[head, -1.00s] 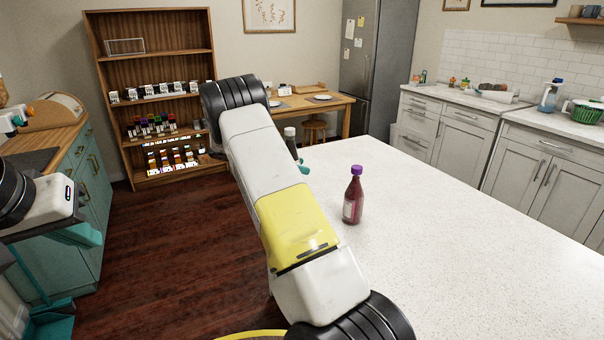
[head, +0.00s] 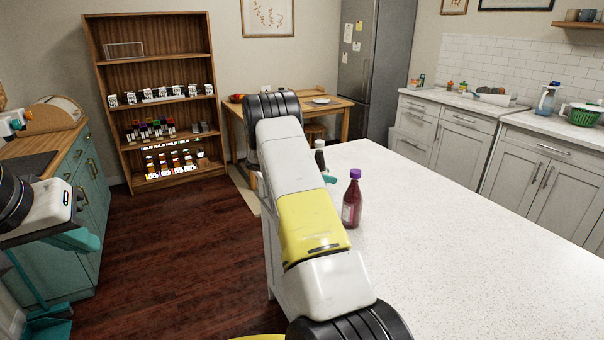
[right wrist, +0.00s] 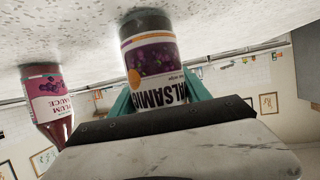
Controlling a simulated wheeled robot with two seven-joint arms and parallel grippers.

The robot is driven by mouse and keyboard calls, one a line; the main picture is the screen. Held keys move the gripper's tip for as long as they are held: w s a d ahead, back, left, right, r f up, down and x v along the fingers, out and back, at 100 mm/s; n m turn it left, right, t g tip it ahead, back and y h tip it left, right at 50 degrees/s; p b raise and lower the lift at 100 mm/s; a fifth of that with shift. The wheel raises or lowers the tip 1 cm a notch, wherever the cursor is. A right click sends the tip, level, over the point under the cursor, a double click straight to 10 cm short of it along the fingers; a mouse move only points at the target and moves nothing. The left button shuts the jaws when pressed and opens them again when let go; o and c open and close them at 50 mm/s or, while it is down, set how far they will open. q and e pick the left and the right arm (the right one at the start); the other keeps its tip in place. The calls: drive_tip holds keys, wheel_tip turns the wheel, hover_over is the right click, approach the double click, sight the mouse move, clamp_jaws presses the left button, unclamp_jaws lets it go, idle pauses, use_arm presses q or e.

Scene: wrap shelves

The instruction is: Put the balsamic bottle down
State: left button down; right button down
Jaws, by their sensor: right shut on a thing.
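The balsamic bottle (right wrist: 152,55), dark with a white and purple label, is between the teal fingers of my right gripper (right wrist: 155,95). The right wrist view is upside down, so its base points up there, close to the counter top (right wrist: 85,30); I cannot tell whether it touches. In the head view the bottle (head: 319,157) looks upright, its pale cap and dark neck showing behind my right arm, with a teal finger of the right gripper (head: 329,179) beside it. My left gripper (head: 78,240) is at the left edge, away from the bottle, its jaw opening unclear.
A plum sauce bottle (head: 352,200) with a purple cap stands on the white counter (head: 450,240), close beside the balsamic bottle; it also shows in the right wrist view (right wrist: 47,100). The counter to the right is clear. A wooden shelf (head: 155,55) with small goods stands behind.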

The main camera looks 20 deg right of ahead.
drive_tip(key=c, duration=0.5)
unclamp_jaws()
drive_tip(key=shift+f, duration=0.1)
